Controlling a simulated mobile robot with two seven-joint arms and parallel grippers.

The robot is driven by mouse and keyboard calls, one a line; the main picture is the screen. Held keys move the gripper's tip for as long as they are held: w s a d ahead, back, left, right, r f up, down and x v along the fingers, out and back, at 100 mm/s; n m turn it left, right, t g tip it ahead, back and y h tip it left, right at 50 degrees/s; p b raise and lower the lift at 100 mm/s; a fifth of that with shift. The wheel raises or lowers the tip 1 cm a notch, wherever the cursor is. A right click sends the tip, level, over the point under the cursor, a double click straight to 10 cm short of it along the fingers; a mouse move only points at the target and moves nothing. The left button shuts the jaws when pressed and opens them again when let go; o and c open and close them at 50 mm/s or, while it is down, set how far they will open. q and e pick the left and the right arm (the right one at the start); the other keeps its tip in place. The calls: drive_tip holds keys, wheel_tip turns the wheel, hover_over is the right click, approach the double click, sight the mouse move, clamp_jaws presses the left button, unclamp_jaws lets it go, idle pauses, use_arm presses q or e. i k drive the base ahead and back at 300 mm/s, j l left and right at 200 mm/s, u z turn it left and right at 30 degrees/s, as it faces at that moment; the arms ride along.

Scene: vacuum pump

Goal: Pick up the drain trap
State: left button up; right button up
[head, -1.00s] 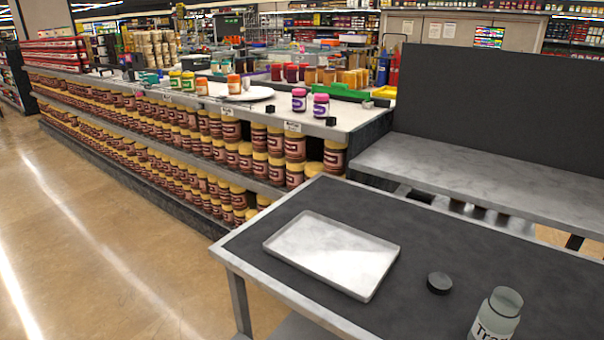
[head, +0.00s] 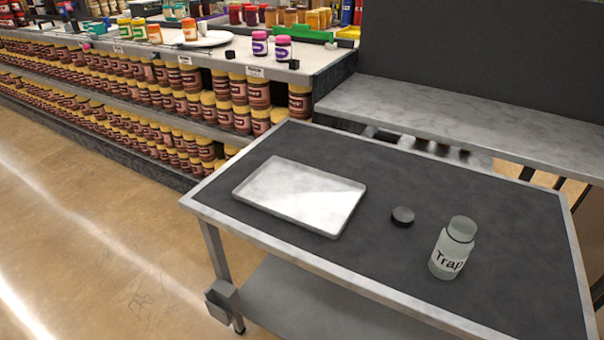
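The drain trap (head: 452,250) is a pale grey-green translucent jar with a white label reading "Trap". It stands upright on the dark top of the table (head: 500,215), toward its front right, and its mouth looks open. A round black cap (head: 402,217) lies on the table to the left of the jar, apart from it. Neither of my grippers shows in the head view.
A shallow white tray (head: 268,206) lies on the table's left part. A grey bench with a dark back panel (head: 470,65) stands behind. Shelves of jars (head: 150,85) run along the left. Open floor (head: 80,250) lies at left.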

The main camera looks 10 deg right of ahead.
sight(455, 243)
drive_tip(key=k+j+z, duration=0.1)
drive_tip(key=z, duration=1.15)
